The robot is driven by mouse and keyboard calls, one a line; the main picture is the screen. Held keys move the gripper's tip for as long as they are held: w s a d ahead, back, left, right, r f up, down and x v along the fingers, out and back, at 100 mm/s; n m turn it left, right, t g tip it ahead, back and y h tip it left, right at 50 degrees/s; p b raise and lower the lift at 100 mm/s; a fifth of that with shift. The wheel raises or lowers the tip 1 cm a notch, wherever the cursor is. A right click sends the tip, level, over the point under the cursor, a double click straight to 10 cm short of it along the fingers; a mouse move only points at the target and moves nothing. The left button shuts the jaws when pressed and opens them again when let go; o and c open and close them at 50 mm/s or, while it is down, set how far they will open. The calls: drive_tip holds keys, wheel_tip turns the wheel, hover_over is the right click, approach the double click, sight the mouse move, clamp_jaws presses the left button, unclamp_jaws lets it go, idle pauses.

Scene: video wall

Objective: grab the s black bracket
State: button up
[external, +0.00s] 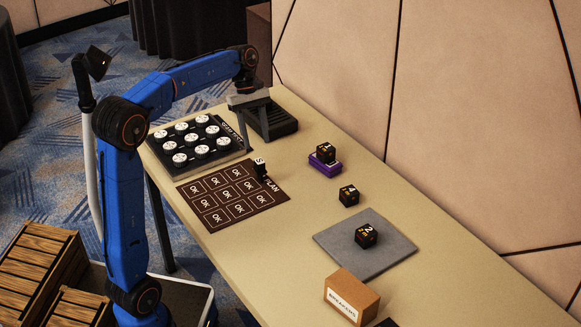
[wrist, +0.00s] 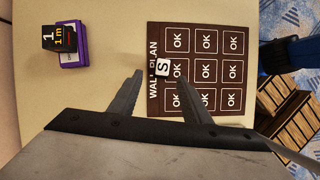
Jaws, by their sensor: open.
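The small black bracket with a white S label (external: 260,168) stands on the top edge of the brown wall plan board (external: 222,212). In the wrist view the S label (wrist: 163,68) shows between and just beyond the two fingertips, over the board's lettering. My gripper (external: 257,140) is open and empty, above and behind the bracket in the external view. In the wrist view my gripper (wrist: 154,73) has its fingers spread with a gap between them. Most of the bracket's dark body is hard to make out there.
A black tray of round white-topped pieces (external: 158,145) lies left of my gripper, and a black ribbed block (external: 272,120) behind it. A black cube (external: 326,152) sits on a purple block (external: 325,168). Another cube (external: 348,195), a grey mat (external: 340,240) and a cardboard box (external: 352,296) are farther right.

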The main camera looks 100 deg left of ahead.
sight(260, 170)
drive_tip(key=x, duration=0.6)
drive_tip(key=shift+w+d+f, duration=0.1)
drive_tip(key=shift+d+f, duration=0.05)
drive_tip(key=shift+f, duration=0.25)
drive_tip(key=shift+s+x, duration=0.1)
drive_tip(key=shift+x, duration=1.4)
drive_tip(key=shift+s+x, duration=0.15)
drive_tip(key=shift+x, duration=1.35)
drive_tip(key=shift+d, duration=0.15)
drive_tip(key=shift+c, duration=0.4)
clamp_jaws()
